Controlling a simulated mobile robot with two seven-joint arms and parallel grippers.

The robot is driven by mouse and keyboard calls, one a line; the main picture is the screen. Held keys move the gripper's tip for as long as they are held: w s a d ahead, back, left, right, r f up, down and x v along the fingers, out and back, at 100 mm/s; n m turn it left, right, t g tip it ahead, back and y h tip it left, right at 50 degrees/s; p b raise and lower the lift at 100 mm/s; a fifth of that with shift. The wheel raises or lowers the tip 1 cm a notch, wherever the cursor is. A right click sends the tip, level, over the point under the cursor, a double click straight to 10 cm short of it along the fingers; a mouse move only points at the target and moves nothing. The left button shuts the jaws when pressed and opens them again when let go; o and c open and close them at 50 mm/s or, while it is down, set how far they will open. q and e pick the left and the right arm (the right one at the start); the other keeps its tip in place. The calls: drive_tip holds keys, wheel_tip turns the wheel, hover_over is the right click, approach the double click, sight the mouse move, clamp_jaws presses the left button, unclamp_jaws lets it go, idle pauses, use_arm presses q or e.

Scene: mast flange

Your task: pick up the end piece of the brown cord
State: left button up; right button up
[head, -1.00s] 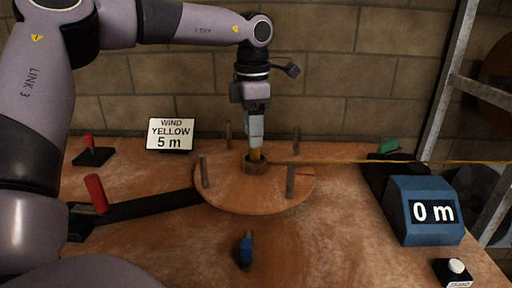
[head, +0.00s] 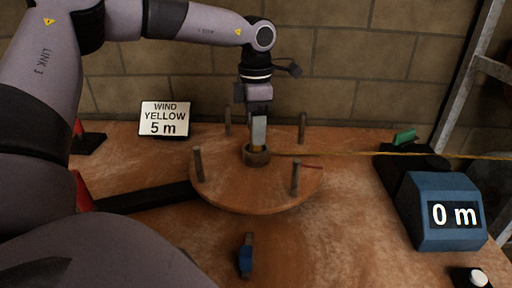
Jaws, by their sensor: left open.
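The brown cord (head: 400,155) runs taut, looking yellow-brown, from the hub (head: 257,157) of a round wooden disc (head: 240,198) towards the right edge. Its yellowish end piece (head: 257,149) seems to stand in the hub, directly below my left gripper (head: 258,143). My left gripper points straight down with its jaws open at the top of the hub. The fingers hide most of the end piece. I cannot tell whether they touch it. My right gripper is not in view.
Several upright pegs (head: 296,178) ring the disc. A black bar (head: 150,197) leads left to a red handle (head: 82,190). A sign (head: 165,119) reads "WIND YELLOW 5 m". A blue counter (head: 440,212) reads 0 m. A blue clip-like piece (head: 246,256) lies in front.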

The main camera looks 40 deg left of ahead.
use_arm(q)
drive_tip(key=shift+f, duration=0.65)
clamp_jaws()
drive_tip(key=shift+r, duration=0.15)
